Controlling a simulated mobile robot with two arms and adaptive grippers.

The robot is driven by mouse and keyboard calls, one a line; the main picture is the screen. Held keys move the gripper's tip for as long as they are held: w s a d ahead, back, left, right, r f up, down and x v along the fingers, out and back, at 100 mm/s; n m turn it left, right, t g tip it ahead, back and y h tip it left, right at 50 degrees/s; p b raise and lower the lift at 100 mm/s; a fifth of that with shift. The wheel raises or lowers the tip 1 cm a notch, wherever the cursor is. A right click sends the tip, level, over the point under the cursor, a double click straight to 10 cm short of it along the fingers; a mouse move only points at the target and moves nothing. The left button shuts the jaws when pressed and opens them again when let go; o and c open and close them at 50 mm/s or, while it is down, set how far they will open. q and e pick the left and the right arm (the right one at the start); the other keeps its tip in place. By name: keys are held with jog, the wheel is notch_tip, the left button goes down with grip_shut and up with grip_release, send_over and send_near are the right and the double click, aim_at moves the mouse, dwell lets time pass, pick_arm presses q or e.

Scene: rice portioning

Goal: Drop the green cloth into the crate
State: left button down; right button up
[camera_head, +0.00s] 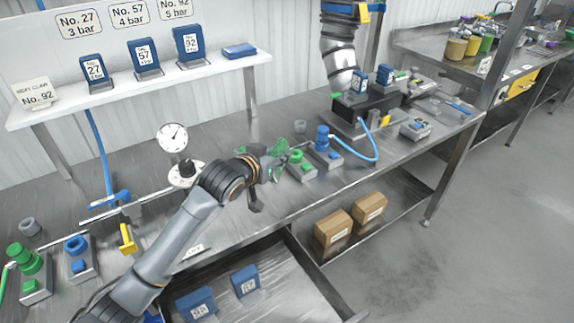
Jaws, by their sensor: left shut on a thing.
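My left arm reaches in from the lower left. My left gripper (268,167) is over the middle of the grey workbench, shut on a crumpled green cloth (276,149). The gripper partly hides the cloth, and I cannot tell whether its lower edge touches the bench. I cannot clearly pick out a crate in this view. My right gripper is not in view.
A round gauge (173,137) stands behind my left forearm. Green and blue fittings on grey blocks stand close right of the gripper, including a blue one (323,139). An open drawer (290,268) holds blue boxes. Two cardboard boxes (333,227) sit on the lower shelf.

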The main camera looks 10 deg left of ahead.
pick_arm(q)
jog(key=b+v, duration=0.1)
jog(key=v, duration=0.9)
jog(key=shift+w+a, duration=0.2)
jog(key=shift+a, duration=0.15)
jog(key=shift+r, duration=0.1)
